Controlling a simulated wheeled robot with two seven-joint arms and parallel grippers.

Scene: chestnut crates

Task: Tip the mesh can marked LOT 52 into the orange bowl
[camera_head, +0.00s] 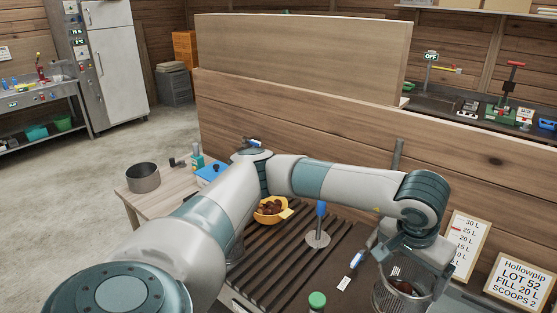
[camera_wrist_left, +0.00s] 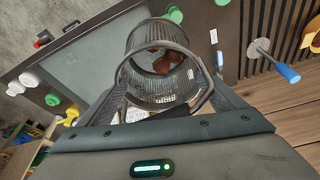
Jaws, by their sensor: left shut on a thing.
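My left gripper (camera_head: 412,250) is shut on the dark mesh can (camera_head: 388,294) at the lower right of the head view. The can holds brown chestnuts and looks roughly upright. In the left wrist view the mesh can (camera_wrist_left: 135,84) sits between the fingers, with chestnuts inside near its far end. I cannot read a lot mark on it. The orange bowl (camera_head: 263,218) stands on the slatted counter left of the can, well apart from it. The bowl holds chestnuts, and my left arm passes close in front of it. My right gripper is not in view.
A card (camera_head: 520,281) reading "Hollowpip LOT 52 FILL 20 L SCOOPS 2" and a litre-scale card (camera_head: 466,238) stand at right. A grey pot (camera_head: 143,178) is on the left table. A wooden partition (camera_head: 300,115) rises behind.

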